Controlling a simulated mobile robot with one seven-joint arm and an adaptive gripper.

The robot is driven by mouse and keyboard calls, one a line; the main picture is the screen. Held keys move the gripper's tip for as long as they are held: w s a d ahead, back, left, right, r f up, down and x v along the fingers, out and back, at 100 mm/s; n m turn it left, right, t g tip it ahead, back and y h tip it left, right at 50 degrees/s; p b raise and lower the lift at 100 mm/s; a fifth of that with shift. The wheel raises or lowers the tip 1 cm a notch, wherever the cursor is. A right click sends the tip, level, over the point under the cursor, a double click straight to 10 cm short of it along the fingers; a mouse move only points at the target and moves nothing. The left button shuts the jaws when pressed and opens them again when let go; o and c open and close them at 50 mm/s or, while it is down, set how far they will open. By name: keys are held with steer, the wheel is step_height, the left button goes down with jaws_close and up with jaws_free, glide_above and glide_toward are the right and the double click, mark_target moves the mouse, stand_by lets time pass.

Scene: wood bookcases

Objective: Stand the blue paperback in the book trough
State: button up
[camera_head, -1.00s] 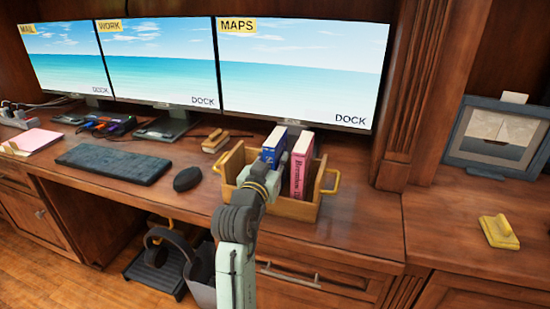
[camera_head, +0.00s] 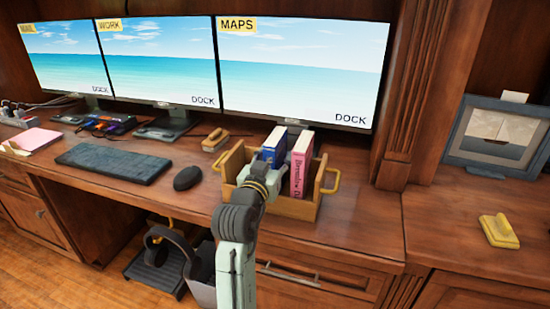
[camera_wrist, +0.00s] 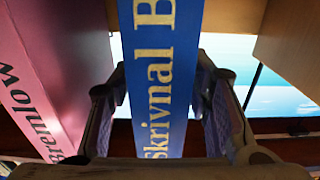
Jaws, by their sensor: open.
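The blue paperback (camera_head: 271,146) stands upright in the wooden book trough (camera_head: 290,208), its lower part hidden by my gripper and the trough's front. The wrist view shows its blue spine (camera_wrist: 160,75) with yellow lettering running between my fingers. My gripper (camera_wrist: 158,85) is open, with one finger on each side of the book; I cannot tell whether either touches it. In the head view my gripper (camera_head: 263,172) is at the trough's front. A pink book (camera_head: 300,165) stands upright to the right of the blue one, also seen in the wrist view (camera_wrist: 55,75).
The trough has yellow handles at its ends. Monitors (camera_head: 297,70) stand behind. The desk front right of the trough (camera_head: 365,225) is clear.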

steer(key=b+v, duration=0.2)
steer(key=v, duration=1)
steer(key=shift+b, duration=0.3)
steer(key=shift+a+r, duration=0.1)
steer(key=shift+r, duration=0.05)
